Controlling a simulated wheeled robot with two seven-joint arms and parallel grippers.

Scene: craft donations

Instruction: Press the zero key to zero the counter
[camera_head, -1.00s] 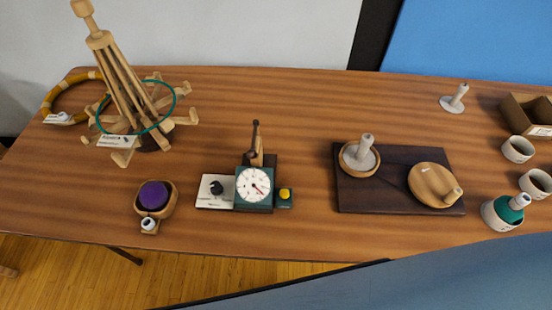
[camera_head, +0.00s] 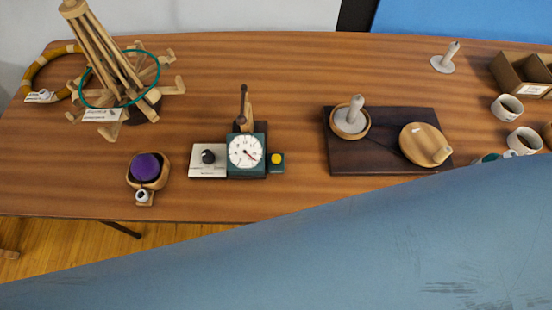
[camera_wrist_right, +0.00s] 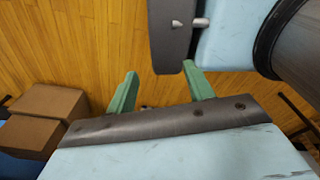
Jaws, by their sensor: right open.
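The counter (camera_head: 247,154) is a dark teal box with a white round dial and a red hand, near the front edge of the table in the head view. A yellow round button (camera_head: 277,158) sits on a small dark green block against its right side. A white plate with a black knob (camera_head: 208,157) is on its left. A wooden lever (camera_head: 245,107) stands behind it. My right gripper (camera_wrist_right: 160,70) shows two green fingers apart with nothing between them, above wooden floor in the right wrist view. My left gripper is in neither view.
My blue arm link crosses the lower head view, hiding the table's right front. A purple ball in a wooden cup (camera_head: 148,169) stands left of the counter, a wooden yarn winder (camera_head: 112,60) behind. A dark board (camera_head: 388,135) lies right. Cardboard boxes (camera_wrist_right: 45,115) are on the floor.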

